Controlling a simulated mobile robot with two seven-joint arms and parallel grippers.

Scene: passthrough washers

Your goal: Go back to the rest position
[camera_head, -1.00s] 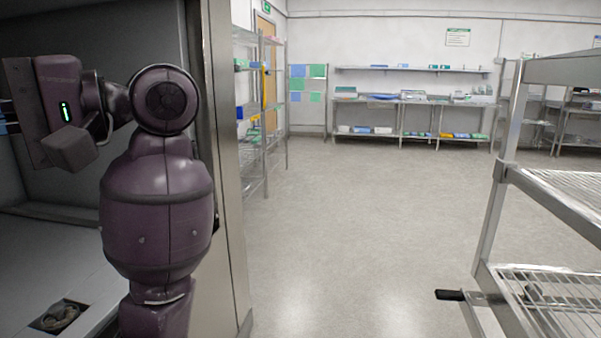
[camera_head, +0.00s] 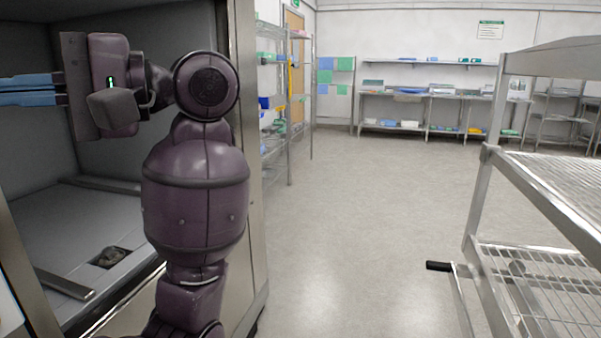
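My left arm, purple, stands upright at the left of the head view. Its gripper (camera_head: 30,90) points left across the front of a large metal washer chamber (camera_head: 140,190). The blue fingers lie close together, one above the other, with almost no gap. The left picture edge cuts off their tips. No held object shows between the visible finger parts. My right arm and gripper are not in view.
The chamber's metal frame (camera_head: 243,130) is close beside my arm. A wire-shelved metal rack (camera_head: 485,190) stands at the right, with a black-ended lever (camera_head: 439,266) low down. Open floor (camera_head: 350,210) lies between. Stocked shelves (camera_head: 430,92) line the far wall.

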